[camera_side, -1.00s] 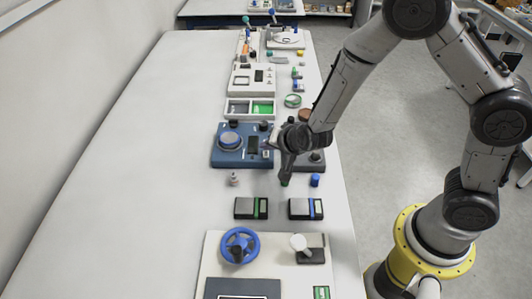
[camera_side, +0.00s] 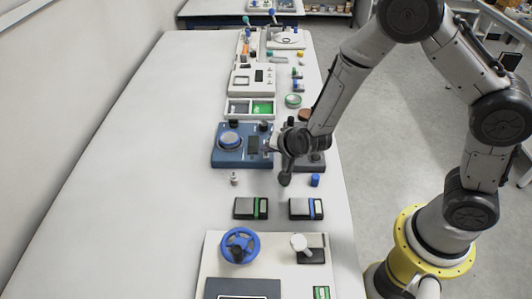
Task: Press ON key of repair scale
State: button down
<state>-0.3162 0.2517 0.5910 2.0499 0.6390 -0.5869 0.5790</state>
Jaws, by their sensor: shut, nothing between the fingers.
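Two small dark scales lie side by side on the white table, one with a green strip (camera_side: 262,208) and one with a blue strip (camera_side: 311,208). I cannot read any label that tells which is the repair scale, and their keys are too small to make out. My gripper (camera_side: 285,181) points down and is shut and empty. In the picture it is just above the gap between the two scales, nearer the blue-striped one, and appears clear of both.
A blue device with a round dial (camera_side: 230,142) stands behind the gripper, with a dark grey device (camera_side: 317,160) to its right. A small blue cylinder (camera_side: 315,180) and a small white bottle (camera_side: 234,179) flank the gripper. A white panel with a blue handwheel (camera_side: 240,244) lies in front.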

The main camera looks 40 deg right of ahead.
aim_at(268, 156)
jog(key=shift+f, duration=0.4)
dwell(0.8)
jog(key=shift+r, duration=0.85)
jog(key=shift+r, duration=0.1)
jog(key=shift+r, duration=2.4)
